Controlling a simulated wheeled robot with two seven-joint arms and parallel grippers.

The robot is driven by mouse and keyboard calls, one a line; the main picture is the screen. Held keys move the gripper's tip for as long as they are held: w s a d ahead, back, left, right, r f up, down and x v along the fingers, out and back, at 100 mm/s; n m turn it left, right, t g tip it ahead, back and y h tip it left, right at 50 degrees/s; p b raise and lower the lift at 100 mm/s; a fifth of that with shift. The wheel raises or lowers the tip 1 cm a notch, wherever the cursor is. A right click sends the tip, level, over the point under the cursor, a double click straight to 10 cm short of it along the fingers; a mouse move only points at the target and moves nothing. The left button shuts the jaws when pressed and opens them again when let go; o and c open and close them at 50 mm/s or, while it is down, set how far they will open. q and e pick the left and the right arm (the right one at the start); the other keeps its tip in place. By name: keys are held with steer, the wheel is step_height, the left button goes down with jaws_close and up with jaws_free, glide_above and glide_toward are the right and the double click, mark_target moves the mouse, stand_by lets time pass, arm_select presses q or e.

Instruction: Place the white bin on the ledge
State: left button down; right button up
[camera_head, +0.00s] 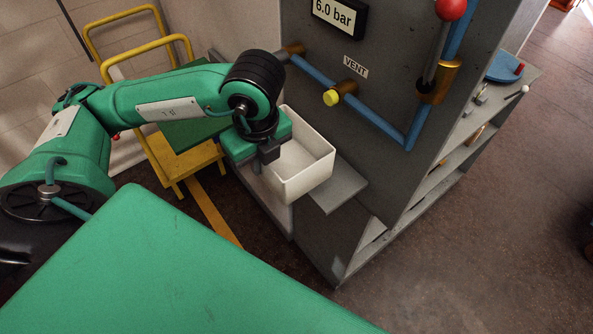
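The white bin (318,176) is an open, empty-looking box beside the grey panel, in the middle of the head view. The grey ledge (345,188) juts out from the panel and shows to the right of the bin and in front of it. The bin overlaps the ledge in the picture; I cannot tell if it rests on it or hangs just above. My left gripper (270,154) points down at the bin's left rim. Its dark fingers are partly hidden, so I cannot see whether they are closed on the wall. My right gripper is not in view.
The panel carries a blue pipe (379,122), a yellow valve knob (331,98), a red-knobbed lever (451,9) and a 6.0 bar gauge (339,14). Shelves with small tools (481,97) are at right. A yellow-framed cart (181,160) stands behind my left arm.

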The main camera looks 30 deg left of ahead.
mark_target(298, 157)
arm_select(q)
steer(key=shift+w+d+r+p, duration=0.15)
steer(key=shift+w+d+p, duration=0.05)
steer(key=shift+w+p, duration=0.3)
steer(key=shift+w+d+r+p, duration=0.15)
steer(key=shift+w+d+p, duration=0.05)
steer(key=shift+w+p, duration=0.25)
steer(key=w, duration=0.1)
steer(key=w+d+p, duration=0.1)
steer(key=w, duration=0.1)
steer(key=w+d, duration=0.1)
steer(key=w, duration=0.1)
steer(key=shift+w+d, duration=0.1)
steer(key=shift+w, duration=0.05)
steer(key=shift+w+d+f, duration=0.1)
steer(key=shift+w+f, duration=0.1)
steer(key=shift+f, duration=0.35)
steer(key=shift+w+d+f, duration=0.1)
steer(key=shift+w+f, duration=0.05)
steer(key=shift+f, duration=0.35)
steer(key=shift+a+f+p, duration=0.15)
steer(key=shift+f+p, duration=0.15)
steer(key=shift+f, duration=0.6)
step_height(298, 157, down, 3)
steer(key=shift+p, duration=0.55)
steer(key=shift+w+p, duration=0.1)
steer(key=shift+p, duration=0.2)
steer(key=shift+f, duration=0.35)
